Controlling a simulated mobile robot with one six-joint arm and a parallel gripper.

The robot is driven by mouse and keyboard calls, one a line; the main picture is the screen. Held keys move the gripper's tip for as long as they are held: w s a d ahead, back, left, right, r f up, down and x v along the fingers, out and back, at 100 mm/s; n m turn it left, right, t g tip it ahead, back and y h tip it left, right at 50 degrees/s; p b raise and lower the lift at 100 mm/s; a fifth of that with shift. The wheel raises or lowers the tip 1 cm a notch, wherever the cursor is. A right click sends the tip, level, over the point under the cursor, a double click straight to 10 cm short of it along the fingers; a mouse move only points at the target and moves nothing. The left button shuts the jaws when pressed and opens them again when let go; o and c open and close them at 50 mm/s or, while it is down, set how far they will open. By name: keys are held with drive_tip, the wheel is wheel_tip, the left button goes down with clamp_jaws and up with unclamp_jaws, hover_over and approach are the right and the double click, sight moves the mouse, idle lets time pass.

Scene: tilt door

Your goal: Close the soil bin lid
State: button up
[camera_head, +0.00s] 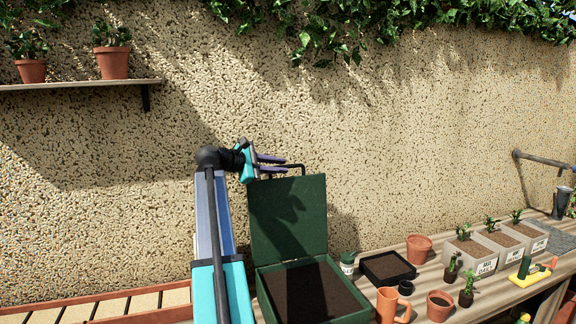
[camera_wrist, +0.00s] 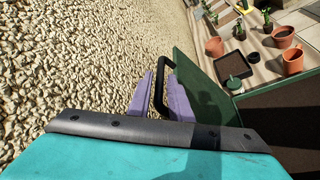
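The soil bin (camera_head: 262,294) is a dark green box of brown soil on the bench. Its green lid (camera_head: 290,220) stands open, upright at the back near the wall, and also shows in the wrist view (camera_wrist: 200,85). A black bar handle (camera_head: 301,168) is at the lid's top edge. In the wrist view the handle (camera_wrist: 161,75) runs between the two purple fingers of my gripper (camera_wrist: 160,98). The fingers are apart, and I cannot tell if either touches the bar. In the head view my gripper (camera_head: 274,164) is level with the lid's top edge.
Right of the bin are a small lidded pot (camera_head: 348,263), a black soil tray (camera_head: 387,267), an orange mug (camera_head: 391,305) and terracotta pots (camera_head: 419,249). Labelled planters (camera_head: 475,255) stand farther right. The pebbled wall (camera_head: 420,130) is close behind the lid.

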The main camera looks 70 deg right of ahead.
drive_tip(key=shift+p+x, duration=0.4)
drive_tip(key=shift+x, duration=1.7)
drive_tip(key=shift+c, duration=0.5)
clamp_jaws()
